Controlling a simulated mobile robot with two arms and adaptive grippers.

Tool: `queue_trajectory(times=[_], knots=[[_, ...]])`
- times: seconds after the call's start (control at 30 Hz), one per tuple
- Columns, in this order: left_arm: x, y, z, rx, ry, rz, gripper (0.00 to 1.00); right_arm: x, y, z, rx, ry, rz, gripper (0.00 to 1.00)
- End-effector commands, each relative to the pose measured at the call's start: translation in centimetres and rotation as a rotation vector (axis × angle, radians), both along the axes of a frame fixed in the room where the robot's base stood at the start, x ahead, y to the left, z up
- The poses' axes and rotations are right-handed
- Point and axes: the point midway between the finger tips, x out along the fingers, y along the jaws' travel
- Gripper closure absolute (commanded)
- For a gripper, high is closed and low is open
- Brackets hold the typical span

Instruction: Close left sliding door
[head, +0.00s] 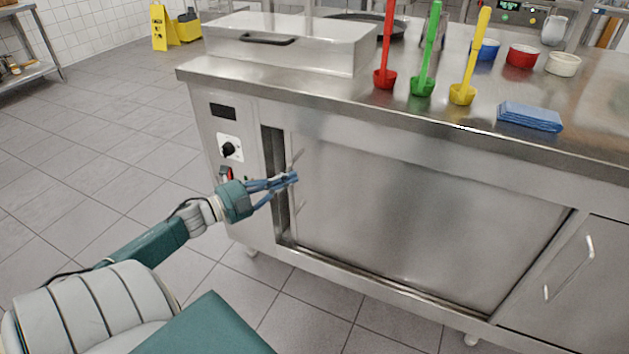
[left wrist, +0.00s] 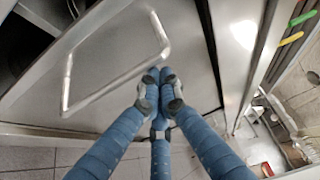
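The left sliding door (head: 420,220) is a broad steel panel on the front of the counter cabinet. A dark narrow gap (head: 272,150) shows between its left edge and the control panel. My left gripper (head: 292,178) is in front of the door's left edge. In the left wrist view its blue fingers (left wrist: 160,95) have their tips drawn together beside a bent metal bar handle (left wrist: 115,85). I see nothing clearly held between the tips. In the head view the fingers mostly hide this handle. My right gripper is not in view.
A second door with a bar handle (head: 570,268) is at the right. On the counter (head: 450,122) stand a steel box (head: 290,40), red, green and yellow ladles, small bowls and a folded blue cloth (head: 530,116). A yellow floor sign (head: 159,27) stands far back. Tiled floor is free at left.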

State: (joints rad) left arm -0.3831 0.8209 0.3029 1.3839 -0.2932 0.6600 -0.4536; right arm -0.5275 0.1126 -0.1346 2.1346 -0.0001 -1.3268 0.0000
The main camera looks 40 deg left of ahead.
Motion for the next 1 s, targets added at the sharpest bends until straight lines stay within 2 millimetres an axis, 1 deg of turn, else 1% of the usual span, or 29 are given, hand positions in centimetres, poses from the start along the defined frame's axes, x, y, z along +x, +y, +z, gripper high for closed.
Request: queue_trajectory(times=[0.03,0.1,0.2,0.33,0.57,0.87,1.0], knots=[[-0.3,1.3,-0.3,0.004,0.002,0.006,1.0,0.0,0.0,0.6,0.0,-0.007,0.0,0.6],[-0.7,2.5,-0.3,0.003,0.002,0.005,1.0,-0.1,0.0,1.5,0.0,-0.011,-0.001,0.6],[-1.0,3.9,-0.2,0.001,0.002,0.005,1.0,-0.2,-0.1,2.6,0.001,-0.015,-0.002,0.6],[-1.3,4.9,-0.1,0.002,0.0,0.003,1.0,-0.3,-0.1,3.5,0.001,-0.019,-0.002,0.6],[-1.5,5.3,0.0,0.001,0.0,0.001,1.0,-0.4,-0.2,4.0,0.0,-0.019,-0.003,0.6],[-1.5,5.3,0.0,0.001,0.0,0.002,1.0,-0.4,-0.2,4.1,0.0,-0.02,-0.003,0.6],[-1.2,5.0,0.2,0.0,-0.002,0.001,1.0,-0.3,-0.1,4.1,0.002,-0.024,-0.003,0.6]])
